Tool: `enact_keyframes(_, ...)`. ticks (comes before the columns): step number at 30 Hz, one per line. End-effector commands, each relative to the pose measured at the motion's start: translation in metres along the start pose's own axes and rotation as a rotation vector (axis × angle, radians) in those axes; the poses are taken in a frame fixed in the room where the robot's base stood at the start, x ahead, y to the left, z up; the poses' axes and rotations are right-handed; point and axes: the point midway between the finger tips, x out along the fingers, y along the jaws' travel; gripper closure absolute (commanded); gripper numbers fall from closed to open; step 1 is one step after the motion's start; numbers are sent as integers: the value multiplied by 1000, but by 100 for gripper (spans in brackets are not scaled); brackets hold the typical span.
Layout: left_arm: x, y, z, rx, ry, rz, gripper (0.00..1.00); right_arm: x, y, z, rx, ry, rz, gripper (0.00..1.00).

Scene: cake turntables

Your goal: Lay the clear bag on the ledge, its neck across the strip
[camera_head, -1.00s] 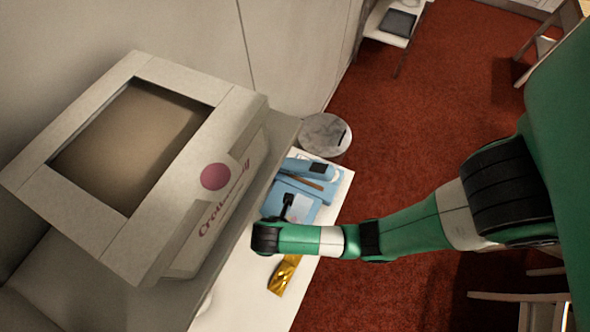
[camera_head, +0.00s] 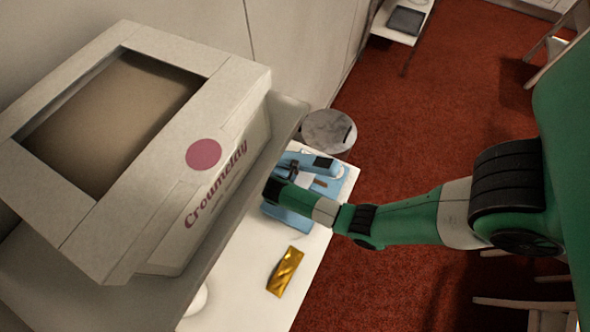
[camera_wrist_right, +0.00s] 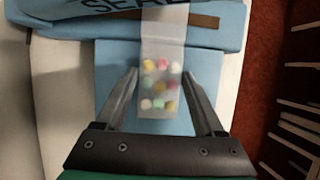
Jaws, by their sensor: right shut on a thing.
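The clear bag (camera_wrist_right: 161,80), with several coloured sweets in its lower part, is between the fingers of my right gripper (camera_wrist_right: 160,75), which is shut on it. In the right wrist view its plain neck runs up across the brown strip (camera_wrist_right: 203,21) of the blue sealer. The bag's lower part is over the blue ledge (camera_wrist_right: 115,65); I cannot tell whether it touches. In the head view my right gripper (camera_head: 285,168) is over the sealer (camera_head: 326,166), and the bag is not clearly visible. My left gripper is not in view.
A gold packet (camera_head: 286,270) lies on the white table (camera_head: 240,290) nearer the front. A large printed box (camera_head: 232,110) stands to the left of the sealer. A round grey-topped thing (camera_head: 328,128) is beyond the table. Bare table lies around the packet.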

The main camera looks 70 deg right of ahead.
Motion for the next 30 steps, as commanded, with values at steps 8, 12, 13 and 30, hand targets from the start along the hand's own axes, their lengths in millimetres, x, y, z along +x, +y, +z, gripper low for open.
enact_keyframes(8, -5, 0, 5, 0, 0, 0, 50, 15, 0, -7, 0, 0, 1, 100)
enact_keyframes(12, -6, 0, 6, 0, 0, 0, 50, 17, 0, -8, 0, 0, 1, 100)
enact_keyframes(13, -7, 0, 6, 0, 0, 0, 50, 18, 0, -8, 0, 0, 1, 100)
enact_keyframes(30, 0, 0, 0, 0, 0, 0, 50, 2, 1, -6, -1, 0, 3, 0)
